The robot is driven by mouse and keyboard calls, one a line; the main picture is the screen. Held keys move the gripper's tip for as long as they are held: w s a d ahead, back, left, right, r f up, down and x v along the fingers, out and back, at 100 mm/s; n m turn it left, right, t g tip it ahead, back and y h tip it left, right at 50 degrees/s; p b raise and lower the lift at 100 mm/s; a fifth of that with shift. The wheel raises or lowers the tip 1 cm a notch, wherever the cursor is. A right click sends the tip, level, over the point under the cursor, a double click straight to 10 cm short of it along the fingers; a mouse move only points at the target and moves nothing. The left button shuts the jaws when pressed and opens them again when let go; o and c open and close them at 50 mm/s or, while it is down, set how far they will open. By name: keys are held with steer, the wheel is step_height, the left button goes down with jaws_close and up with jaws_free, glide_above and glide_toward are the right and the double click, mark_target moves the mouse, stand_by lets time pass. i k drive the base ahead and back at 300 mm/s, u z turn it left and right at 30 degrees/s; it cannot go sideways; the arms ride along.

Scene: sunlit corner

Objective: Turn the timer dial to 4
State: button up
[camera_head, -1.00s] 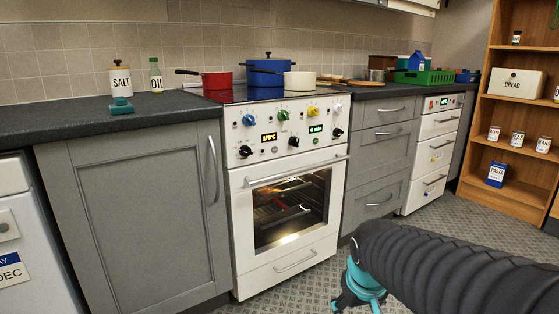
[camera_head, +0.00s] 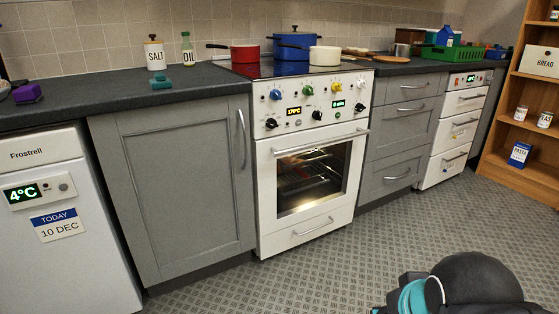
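The white oven (camera_head: 312,170) stands between grey cabinets. Its front panel has several coloured knobs above and black knobs below. A green-lit display (camera_head: 338,104) on the panel's right has digits too small to read surely. The black knob (camera_head: 360,107) right of it may be the timer dial; its label is unreadable. An orange display (camera_head: 293,111) reads about 170°C. My gripper (camera_head: 402,300) shows only in part at the bottom right, black and teal, low over the floor and well away from the panel. Its fingers are not clear.
Red pot (camera_head: 245,54), blue pot (camera_head: 296,45) and white pan (camera_head: 324,56) stand on the hob. A white appliance (camera_head: 60,210) at left shows 4°C and 10 DEC. Wooden shelves (camera_head: 520,130) stand at right. The patterned floor (camera_head: 370,240) before the oven is clear.

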mark_target(359, 107)
steer(key=k, duration=0.3)
steer(key=z, duration=1)
steer(key=i, duration=1)
steer(key=u, duration=1.6)
